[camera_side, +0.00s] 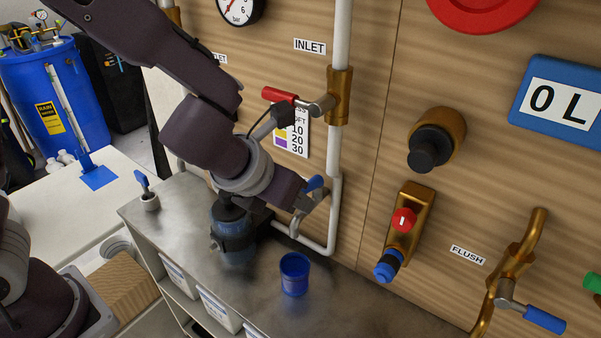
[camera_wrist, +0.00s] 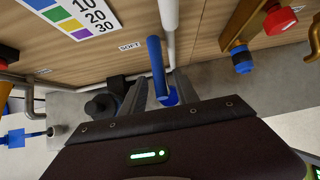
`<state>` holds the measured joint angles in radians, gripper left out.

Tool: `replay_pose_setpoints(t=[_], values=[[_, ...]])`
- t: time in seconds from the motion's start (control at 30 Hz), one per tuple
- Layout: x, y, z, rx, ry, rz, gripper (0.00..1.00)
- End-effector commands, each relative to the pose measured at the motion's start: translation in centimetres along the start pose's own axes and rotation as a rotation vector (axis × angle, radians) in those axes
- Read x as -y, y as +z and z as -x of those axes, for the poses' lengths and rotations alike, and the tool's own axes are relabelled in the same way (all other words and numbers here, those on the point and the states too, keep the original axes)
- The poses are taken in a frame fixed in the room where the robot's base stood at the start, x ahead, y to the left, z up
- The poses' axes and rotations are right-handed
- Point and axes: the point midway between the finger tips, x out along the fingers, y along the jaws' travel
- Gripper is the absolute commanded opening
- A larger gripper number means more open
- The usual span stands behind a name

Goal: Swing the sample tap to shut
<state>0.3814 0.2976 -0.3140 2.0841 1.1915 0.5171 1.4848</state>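A tap with a blue lever (camera_side: 315,183) sits on the white pipework low on the wood panel; I take it for the sample tap, though no label saying so is readable. In the wrist view its blue lever (camera_wrist: 156,58) points away from me, its near end between or just beyond my fingers. My gripper (camera_side: 304,201) is at this tap in the side view and partly covers it. In the wrist view my gripper (camera_wrist: 160,88) has its fingers apart, with a gap around the lever. I cannot tell whether either finger touches it.
A blue cup (camera_side: 294,274) stands on the metal bench below the tap. A red-handled valve (camera_side: 280,95) is above my gripper. A dark blue canister (camera_side: 233,236) stands below my wrist. A brass fitting with a red knob (camera_side: 404,220) and a blue-handled flush valve (camera_side: 544,319) are to the right.

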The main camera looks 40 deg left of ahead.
Motion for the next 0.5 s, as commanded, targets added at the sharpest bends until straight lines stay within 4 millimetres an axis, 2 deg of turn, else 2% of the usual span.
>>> replay_pose_setpoints(t=[0.23,0.5], values=[[0.0,0.1,0.5,0.003,-0.001,0.002,0.36],[0.0,0.2,4.0,0.005,-0.002,0.003,0.36]])
